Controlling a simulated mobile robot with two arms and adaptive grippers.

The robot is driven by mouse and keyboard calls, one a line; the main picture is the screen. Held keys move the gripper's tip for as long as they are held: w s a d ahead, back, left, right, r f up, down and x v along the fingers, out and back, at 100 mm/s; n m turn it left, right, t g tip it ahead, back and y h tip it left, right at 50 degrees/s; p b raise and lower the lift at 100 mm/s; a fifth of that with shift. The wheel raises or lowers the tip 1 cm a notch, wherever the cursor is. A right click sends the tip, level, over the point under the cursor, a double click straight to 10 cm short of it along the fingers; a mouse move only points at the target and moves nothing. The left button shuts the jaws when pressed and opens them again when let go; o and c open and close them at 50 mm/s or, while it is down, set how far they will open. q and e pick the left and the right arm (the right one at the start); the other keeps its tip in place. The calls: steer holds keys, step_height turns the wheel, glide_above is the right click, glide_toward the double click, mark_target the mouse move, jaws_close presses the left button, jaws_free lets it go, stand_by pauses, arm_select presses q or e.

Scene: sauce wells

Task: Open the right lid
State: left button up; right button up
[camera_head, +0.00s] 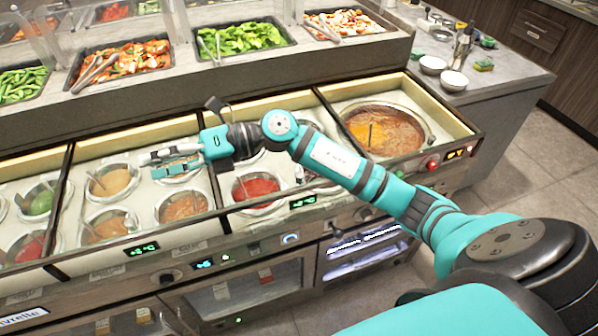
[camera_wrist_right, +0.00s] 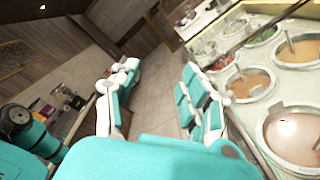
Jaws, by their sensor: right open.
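My right arm reaches in from the lower right in the head view. Its gripper (camera_head: 160,161) is open and empty above the wells in the second section from the left, pointing left. In the right wrist view its fingers (camera_wrist_right: 158,85) stand apart with floor between them. The counter holds round sauce wells: a tan one (camera_head: 112,180), an orange one (camera_head: 183,207), a red one (camera_head: 256,188) and a large brown one (camera_head: 400,130) at the right. I cannot clearly make out a lid on any well. My left gripper is not in view.
Behind the wells, a raised shelf holds food trays, including greens (camera_head: 240,37) and a red mix with tongs (camera_head: 128,60). White bowls (camera_head: 454,81) stand on the side counter at the right. A red button (camera_head: 432,165) is on the front panel. Floor lies open to the right.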

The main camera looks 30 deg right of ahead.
steer(key=w+d+f+n+g+h, duration=0.1)
steer(key=d+f+n+g+h, duration=0.3)
steer(key=d+h, duration=0.35)
steer(key=m+g+h, duration=0.1)
steer(key=m+h, duration=0.1)
steer(key=h, duration=0.7)
glide_toward(299, 174)
steer(key=f+p, duration=0.1)
steer(key=f, duration=0.4)
steer(key=f+p, duration=0.1)
steer(key=f, duration=0.3)
steer(key=shift+s+a+f, duration=0.15)
steer(key=shift+s+f, duration=0.05)
steer(key=shift+f, duration=0.2)
steer(key=shift+c, duration=0.2)
jaws_close()
